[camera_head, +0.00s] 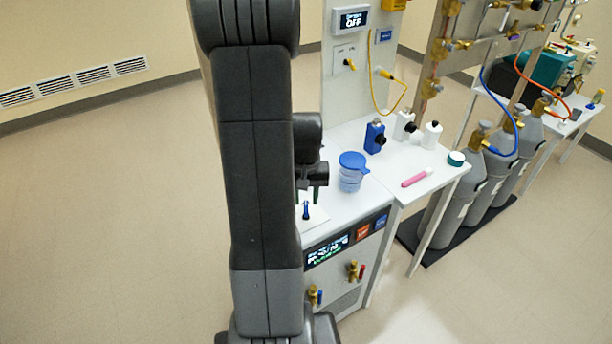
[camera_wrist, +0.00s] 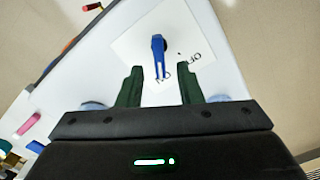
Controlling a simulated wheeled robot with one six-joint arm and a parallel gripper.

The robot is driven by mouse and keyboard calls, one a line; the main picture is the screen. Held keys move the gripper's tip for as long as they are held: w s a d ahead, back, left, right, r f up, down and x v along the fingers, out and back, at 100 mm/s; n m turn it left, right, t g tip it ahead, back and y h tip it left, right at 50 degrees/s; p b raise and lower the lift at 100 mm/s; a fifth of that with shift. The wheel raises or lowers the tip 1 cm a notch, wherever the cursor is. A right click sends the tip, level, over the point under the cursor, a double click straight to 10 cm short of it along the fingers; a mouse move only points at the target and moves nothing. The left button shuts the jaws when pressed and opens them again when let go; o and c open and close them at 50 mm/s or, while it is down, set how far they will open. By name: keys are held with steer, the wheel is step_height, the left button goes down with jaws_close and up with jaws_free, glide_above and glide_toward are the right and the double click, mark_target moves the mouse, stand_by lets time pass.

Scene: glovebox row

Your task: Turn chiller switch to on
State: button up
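The chiller switch is a blue lever (camera_head: 306,210) on a white plate on top of the chiller (camera_head: 335,207). In the head view my gripper (camera_head: 312,192) is partly hidden by my arm, just above the lever.
A blue-lidded jar (camera_head: 352,172) stands close right of my gripper. A blue bottle (camera_head: 375,137), white bottles and a pink tube (camera_head: 416,178) are on the adjoining white table. Brass valves (camera_head: 354,271) stick out of the chiller's front. Open floor lies to the left.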

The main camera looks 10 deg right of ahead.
mark_target(306, 203)
step_height(306, 203, up, 13)
steer(key=shift+f, duration=0.2)
steer(key=shift+f, duration=0.15)
stand_by(0.7)
step_height(306, 203, down, 14)
steer(key=shift+r, duration=0.15)
stand_by(0.4)
steer(key=shift+r, duration=0.1)
